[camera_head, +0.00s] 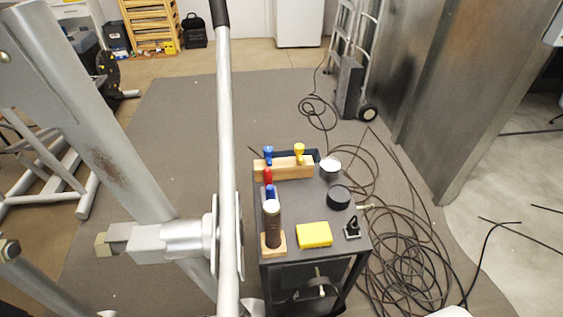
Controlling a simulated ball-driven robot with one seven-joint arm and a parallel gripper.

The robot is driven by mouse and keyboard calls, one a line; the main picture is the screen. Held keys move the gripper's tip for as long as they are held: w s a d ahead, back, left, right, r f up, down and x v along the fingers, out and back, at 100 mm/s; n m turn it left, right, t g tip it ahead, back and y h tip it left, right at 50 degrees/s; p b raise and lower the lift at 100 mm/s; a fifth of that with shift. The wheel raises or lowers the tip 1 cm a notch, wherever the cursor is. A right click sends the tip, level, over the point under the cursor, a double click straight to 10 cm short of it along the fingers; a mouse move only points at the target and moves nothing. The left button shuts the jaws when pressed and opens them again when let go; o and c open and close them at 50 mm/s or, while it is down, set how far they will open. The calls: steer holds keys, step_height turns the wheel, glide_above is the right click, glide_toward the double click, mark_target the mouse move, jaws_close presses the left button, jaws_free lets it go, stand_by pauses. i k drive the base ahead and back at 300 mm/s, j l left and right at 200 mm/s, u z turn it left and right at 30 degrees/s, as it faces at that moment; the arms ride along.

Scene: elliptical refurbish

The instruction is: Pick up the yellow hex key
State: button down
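A yellow-handled tool (299,149), which looks like the yellow hex key, stands upright in a wooden block (296,171) at the back of a small dark cart top (295,207). Its lower part is hidden in the block. A blue-handled tool (268,153) stands in the same block to its left. A red handle (267,175) and another blue handle (270,191) are at the cart's left side. My gripper is not in view.
A dark cylinder on a wooden base (272,228), a yellow block (314,235), a round black item (339,197) and a silvery cup (330,168) share the cart. A large grey metal frame (225,150) stands close at left. Black cables (405,265) lie at right.

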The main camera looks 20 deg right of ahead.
mark_target(299, 148)
steer(key=i+l+z, duration=0.15)
steer(key=i+l, duration=0.3)
steer(key=l, duration=0.15)
steer(key=i+l, duration=0.25)
steer(key=l, duration=0.25)
steer(key=i+l, duration=0.3)
steer(key=l, duration=0.15)
steer(key=i+l, duration=0.3)
steer(key=l, duration=0.15)
